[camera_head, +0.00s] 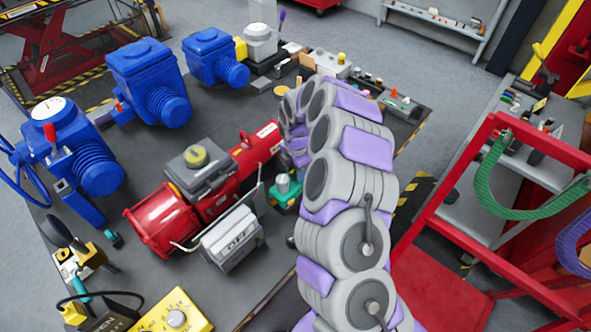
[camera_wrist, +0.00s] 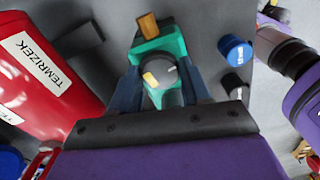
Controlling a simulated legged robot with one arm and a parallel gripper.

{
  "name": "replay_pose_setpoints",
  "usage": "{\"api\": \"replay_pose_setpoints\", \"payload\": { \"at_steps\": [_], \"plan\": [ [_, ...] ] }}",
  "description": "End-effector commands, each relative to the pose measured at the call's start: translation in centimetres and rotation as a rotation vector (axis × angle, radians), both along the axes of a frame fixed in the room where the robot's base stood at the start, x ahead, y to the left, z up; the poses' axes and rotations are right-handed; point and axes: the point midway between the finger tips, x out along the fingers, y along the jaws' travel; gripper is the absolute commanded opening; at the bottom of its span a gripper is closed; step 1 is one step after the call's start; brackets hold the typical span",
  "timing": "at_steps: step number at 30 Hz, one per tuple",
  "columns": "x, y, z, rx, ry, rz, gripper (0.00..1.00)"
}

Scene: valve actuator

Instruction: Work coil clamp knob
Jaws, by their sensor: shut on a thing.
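In the wrist view, a teal clamp body (camera_wrist: 161,45) stands on the dark surface with a brass-coloured piece at its far end. A dark round knob (camera_wrist: 168,73) with a pale yellow patch sits on it. My gripper (camera_wrist: 160,78) has one dark finger on each side of the knob and is shut on it. The exact finger contact is partly hidden. In the head view, a teal fitting with a grey top (camera_head: 284,188) stands beside the red actuator; I cannot tell if it is the same part. My gripper is hidden behind my arm there.
A red cylinder (camera_wrist: 45,75) lies close on the left in the wrist view. A blue cap (camera_wrist: 235,50) and a black cap (camera_wrist: 233,84) stand on the right. In the head view, blue actuators (camera_head: 148,80) and a yellow box (camera_head: 176,312) share the bench.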

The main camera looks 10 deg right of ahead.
Motion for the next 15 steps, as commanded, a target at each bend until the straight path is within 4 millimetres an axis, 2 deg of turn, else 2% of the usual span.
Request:
{"api": "replay_pose_setpoints", "payload": {
  "at_steps": [8, 15],
  "plan": [
    [0.14, -0.11, 0.17, -0.002, -0.004, -0.143, 0.16],
    [0.21, -0.13, 0.28, -0.001, -0.007, -0.358, 0.16]
  ]
}}
